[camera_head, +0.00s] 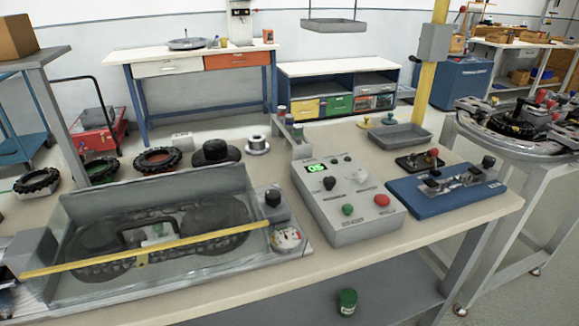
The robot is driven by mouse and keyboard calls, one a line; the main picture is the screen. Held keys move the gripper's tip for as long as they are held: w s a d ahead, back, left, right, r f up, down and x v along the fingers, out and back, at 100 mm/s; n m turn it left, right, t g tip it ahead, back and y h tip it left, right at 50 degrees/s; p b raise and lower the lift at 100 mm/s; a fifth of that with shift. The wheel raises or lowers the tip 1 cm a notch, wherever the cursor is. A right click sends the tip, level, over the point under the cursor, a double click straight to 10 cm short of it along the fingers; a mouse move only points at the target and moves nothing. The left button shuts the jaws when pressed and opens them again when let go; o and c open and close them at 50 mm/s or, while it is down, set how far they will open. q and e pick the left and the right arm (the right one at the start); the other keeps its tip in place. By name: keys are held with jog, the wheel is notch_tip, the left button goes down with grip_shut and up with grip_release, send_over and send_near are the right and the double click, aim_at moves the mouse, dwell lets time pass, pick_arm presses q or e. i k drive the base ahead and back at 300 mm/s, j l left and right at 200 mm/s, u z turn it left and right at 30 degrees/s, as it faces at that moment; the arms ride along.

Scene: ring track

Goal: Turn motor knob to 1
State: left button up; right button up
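A grey control box (348,228) stands near the middle of the table. Its green display (316,168) appears to read 05. A black knob (329,182) sits below the display, and a pale knob (360,177) sits to its right. Small dark controls are at the panel's top. A green button (347,210) and a red button (382,200) are near the front. The labels are too small to read, so I cannot tell which knob is the motor knob or its setting. Neither of my grippers is clearly in view.
A clear-covered track unit (150,205) with a yellow bar (150,261) fills the table's left. A dark knob (272,198) and gauge (287,238) sit beside it. A blue fixture (447,198) and grey tray (400,135) are right. A green jar (347,301) is below.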

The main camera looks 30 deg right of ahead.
aim_at(361, 175)
jog(key=z, duration=1.3)
